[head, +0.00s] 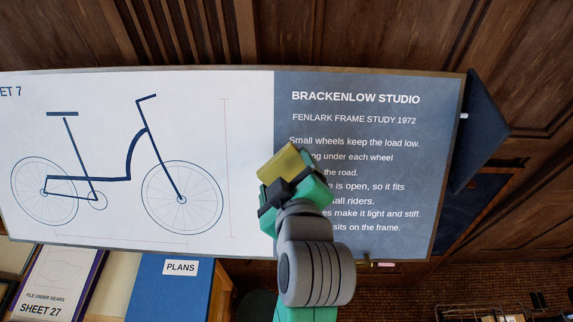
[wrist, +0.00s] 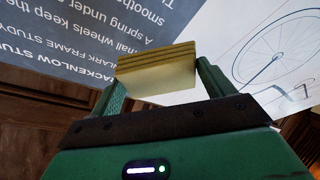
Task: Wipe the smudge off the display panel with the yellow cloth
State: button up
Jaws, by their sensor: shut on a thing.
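The display panel (head: 255,88) is a wide board with a bicycle drawing on white at left and a blue-grey text section at right. My gripper (head: 290,182) is in front of the left part of the text section and hides some of the words. It is shut on the yellow cloth (head: 279,162), a folded pad. In the wrist view the cloth (wrist: 157,74) sits between the two green fingers, with the panel (wrist: 165,25) beyond it. I cannot tell whether the cloth touches the panel. I see no clear smudge; my gripper and arm cover part of the surface.
A blue board marked PLANS (head: 165,292) and a framed SHEET 27 (head: 57,280) stand below the panel at left. Small sticks (head: 378,264) lie at its lower edge. A dark panel (head: 478,130) is at its right. Wood panelling is behind.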

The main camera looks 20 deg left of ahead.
jog(key=shift+s+d+r+p, duration=0.25)
jog(key=shift+s+r+p, duration=0.15)
jog(key=shift+s+r, duration=0.15)
jog(key=shift+s+d+r+p, duration=0.25)
jog(key=shift+s+r+p, duration=0.15)
jog(key=shift+s, duration=0.25)
jog(key=shift+w+f, duration=0.1)
jog(key=shift+f, duration=0.05)
jog(key=x, duration=0.1)
jog(key=b+x, duration=0.1)
jog(key=x, duration=0.1)
jog(key=d+b+x, duration=0.1)
jog(key=x, duration=0.1)
jog(key=shift+w+a+f, duration=0.1)
jog(key=shift+w, duration=0.2)
jog(key=shift+w+a+f, duration=0.1)
jog(key=shift+w+a, duration=0.05)
jog(key=shift+w, duration=0.25)
jog(key=shift+w+a+f, duration=0.15)
jog(key=shift+w, duration=0.25)
jog(key=shift+w+a+f+b, duration=0.3)
jog(key=shift+w+f+b, duration=0.3)
jog(key=shift+w+b, duration=0.15)
